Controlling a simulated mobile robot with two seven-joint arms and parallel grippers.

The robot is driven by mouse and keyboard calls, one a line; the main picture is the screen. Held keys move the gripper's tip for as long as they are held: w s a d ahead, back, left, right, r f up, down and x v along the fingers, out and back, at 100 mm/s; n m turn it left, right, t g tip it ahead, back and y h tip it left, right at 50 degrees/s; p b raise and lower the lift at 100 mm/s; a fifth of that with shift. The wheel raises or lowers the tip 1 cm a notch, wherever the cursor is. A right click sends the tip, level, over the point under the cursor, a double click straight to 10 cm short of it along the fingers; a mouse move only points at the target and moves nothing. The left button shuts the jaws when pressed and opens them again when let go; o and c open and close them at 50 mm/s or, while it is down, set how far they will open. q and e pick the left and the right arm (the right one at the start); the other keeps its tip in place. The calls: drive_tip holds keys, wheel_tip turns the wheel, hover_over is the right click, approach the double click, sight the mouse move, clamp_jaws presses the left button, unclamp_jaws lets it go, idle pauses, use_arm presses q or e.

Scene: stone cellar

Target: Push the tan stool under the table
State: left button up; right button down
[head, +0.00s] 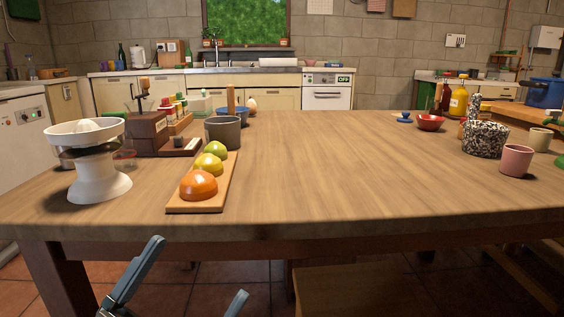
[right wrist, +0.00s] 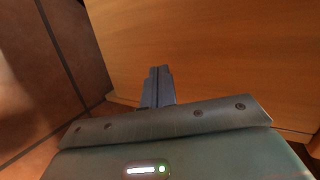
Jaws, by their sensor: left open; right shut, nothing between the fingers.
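The wooden table (head: 330,170) fills the middle of the head view. The tan stool (head: 352,290) shows at the bottom centre, below the table's front edge; its lower parts are out of frame. My left gripper (head: 194,274) is open and empty in front of the table, left of the stool. My right gripper (right wrist: 159,72) shows only in the right wrist view, shut with nothing between its fingers. Its tips point at a broad tan wooden surface (right wrist: 220,50), which looks like the stool's. I cannot tell whether they touch it.
A white juicer (head: 95,180), a board (head: 205,203) with cut fruit and a grey pot (head: 223,132) stand on the table's left. A pink cup (head: 515,160) and a speckled pot (head: 485,140) stand on its right. Tiled floor (head: 255,272) shows below the table.

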drive_tip(key=shift+w, duration=0.2)
drive_tip(key=shift+w+a, duration=0.2)
drive_tip(key=shift+w, duration=0.5)
drive_tip(key=shift+w+a, duration=0.25)
drive_tip(key=shift+w, duration=0.4)
drive_tip(key=shift+w+a, duration=0.2)
drive_tip(key=shift+w, duration=0.5)
drive_tip(key=shift+w+r, duration=0.1)
